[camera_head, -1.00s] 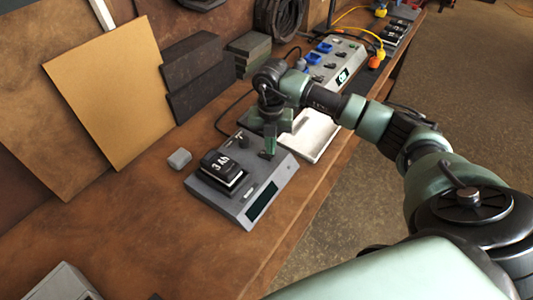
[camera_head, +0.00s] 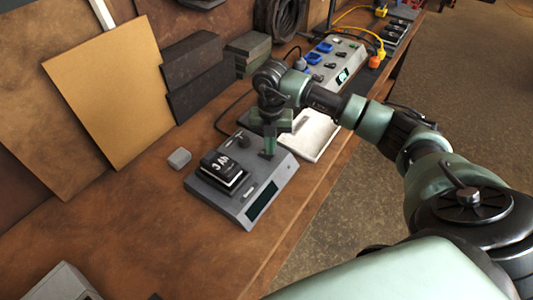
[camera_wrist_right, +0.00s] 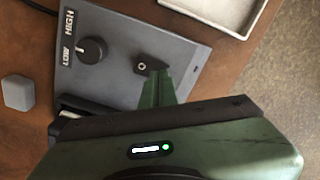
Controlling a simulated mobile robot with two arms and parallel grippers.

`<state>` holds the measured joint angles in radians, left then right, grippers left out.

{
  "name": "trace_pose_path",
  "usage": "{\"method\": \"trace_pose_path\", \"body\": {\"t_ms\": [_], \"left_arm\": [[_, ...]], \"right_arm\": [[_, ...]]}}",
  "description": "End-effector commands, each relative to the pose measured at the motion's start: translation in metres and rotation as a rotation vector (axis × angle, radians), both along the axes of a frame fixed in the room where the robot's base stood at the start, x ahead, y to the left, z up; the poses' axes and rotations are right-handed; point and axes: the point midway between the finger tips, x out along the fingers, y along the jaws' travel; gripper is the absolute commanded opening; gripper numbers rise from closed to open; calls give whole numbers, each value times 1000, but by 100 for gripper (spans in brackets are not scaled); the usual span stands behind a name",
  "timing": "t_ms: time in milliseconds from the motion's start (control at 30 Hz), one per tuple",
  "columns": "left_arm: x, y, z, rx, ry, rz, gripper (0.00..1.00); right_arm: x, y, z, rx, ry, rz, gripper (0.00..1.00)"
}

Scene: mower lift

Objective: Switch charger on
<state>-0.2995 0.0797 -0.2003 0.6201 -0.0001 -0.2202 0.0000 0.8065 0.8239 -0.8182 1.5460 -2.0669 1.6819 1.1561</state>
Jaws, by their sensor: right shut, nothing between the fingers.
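The charger (camera_head: 222,202) is a flat grey box on the wooden bench. A black battery marked 3 Ah (camera_head: 224,168) sits on it, and a dark display (camera_head: 262,202) is on its front part. In the right wrist view, the charger panel (camera_wrist_right: 118,88) shows a black knob (camera_wrist_right: 92,50) beside the words LOW and HIGH. A small dark toggle switch (camera_wrist_right: 149,65) sits to its right. My right gripper (camera_head: 269,150) is shut and empty, pointing down with its tips (camera_wrist_right: 160,82) right at the switch. I cannot tell whether they touch. My left gripper is out of view.
A small grey block (camera_head: 179,158) lies left of the charger. A pale tray (camera_head: 318,138) lies behind it, and a grey panel with blue parts (camera_head: 335,60) stands farther back. Boards (camera_head: 108,95) lean on the wall. The bench's left front is mostly clear.

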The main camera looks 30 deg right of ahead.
Motion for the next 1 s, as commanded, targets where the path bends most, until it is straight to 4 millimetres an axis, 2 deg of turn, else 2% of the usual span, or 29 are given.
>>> {"method": "trace_pose_path", "body": {"t_ms": [1000], "left_arm": [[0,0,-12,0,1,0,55]], "right_arm": [[0,0,-17,0,0,0,0]]}}
